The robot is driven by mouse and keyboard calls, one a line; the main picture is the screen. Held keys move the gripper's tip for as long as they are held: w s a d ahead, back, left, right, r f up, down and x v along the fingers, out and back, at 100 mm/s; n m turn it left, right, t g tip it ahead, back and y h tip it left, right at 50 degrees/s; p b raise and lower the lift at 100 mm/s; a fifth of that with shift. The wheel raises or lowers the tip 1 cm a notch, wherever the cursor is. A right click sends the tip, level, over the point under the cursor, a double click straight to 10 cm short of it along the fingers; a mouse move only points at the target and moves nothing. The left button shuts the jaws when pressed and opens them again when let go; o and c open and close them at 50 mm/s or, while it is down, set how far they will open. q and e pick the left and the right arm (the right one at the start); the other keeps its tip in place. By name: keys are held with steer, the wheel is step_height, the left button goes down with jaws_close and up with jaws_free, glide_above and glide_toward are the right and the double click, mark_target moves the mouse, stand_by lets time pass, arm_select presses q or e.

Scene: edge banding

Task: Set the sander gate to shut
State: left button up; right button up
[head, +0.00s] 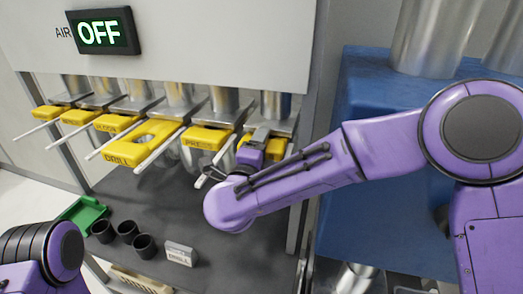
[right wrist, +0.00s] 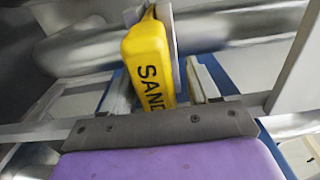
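The sander gate's yellow handle shows in the right wrist view (right wrist: 147,65), with the letters "SAND" readable and the rest cut off by my gripper. In the head view it is the rightmost yellow handle (head: 276,149) in the row, mostly hidden behind my gripper. My right gripper (head: 262,135) is at this handle. In the right wrist view its pale fingers stand on both sides of the handle, with a gap visible on the right side. It looks open around the handle. My left arm is at the lower left of the head view; its gripper is out of frame.
Several other yellow gates hang left of it, including the "DRILL" gate (head: 140,143) and a "PRE..." gate (head: 207,139). The air sign (head: 104,31) reads OFF. Below are black cups (head: 127,231), a green tray (head: 83,214) and a small labelled block (head: 181,253). A blue cabinet (head: 355,125) stands at right.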

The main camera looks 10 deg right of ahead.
steer(key=shift+w+f, duration=0.15)
steer(key=shift+a, duration=0.1)
steer(key=b+v, duration=0.4)
steer(key=v, duration=0.6)
steer(key=shift+s+b, duration=0.25)
steer(key=shift+b, duration=0.1)
